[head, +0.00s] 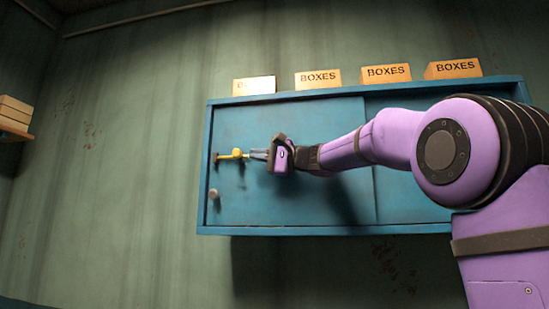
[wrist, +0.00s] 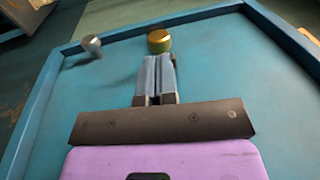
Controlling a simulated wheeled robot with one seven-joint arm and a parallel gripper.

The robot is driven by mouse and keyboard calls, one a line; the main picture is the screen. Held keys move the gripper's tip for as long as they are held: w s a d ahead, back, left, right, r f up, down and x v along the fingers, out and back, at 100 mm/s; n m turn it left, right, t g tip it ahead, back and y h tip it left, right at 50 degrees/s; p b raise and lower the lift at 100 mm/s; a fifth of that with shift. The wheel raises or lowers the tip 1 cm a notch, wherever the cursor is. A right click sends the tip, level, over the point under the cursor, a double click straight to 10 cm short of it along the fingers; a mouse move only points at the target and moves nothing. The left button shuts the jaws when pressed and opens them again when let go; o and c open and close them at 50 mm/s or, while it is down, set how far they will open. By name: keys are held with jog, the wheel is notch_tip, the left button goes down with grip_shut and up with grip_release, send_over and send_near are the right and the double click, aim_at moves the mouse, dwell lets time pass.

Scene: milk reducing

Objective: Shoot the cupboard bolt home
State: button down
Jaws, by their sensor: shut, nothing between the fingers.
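The blue cupboard (head: 300,220) hangs on the wall, with its left door (head: 320,125) closed flat in the frame. The bolt (head: 226,156) is a yellow bar lying level near the door's left edge, with a round yellow knob (head: 237,154). In the wrist view the brass knob (wrist: 158,40) is just beyond my fingertips. My gripper (head: 257,154) is shut and empty, pointing left at the knob from its right side. It also shows in the wrist view (wrist: 157,62). I cannot tell whether the fingertips touch the knob. The bolt's bar is hidden in the wrist view.
A pale round door knob (head: 214,193) sits below the bolt; it shows in the wrist view too (wrist: 92,43). Several labelled boxes (head: 318,79) stand on top of the cupboard. A shelf (head: 14,128) with boxes is at far left. The wall between is clear.

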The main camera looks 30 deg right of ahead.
aim_at(240, 155)
jog(key=shift+x, duration=1.25)
jog(key=x, duration=0.4)
jog(key=shift+a+f, duration=0.1)
jog(key=shift+f, duration=0.2)
jog(key=shift+s, duration=0.1)
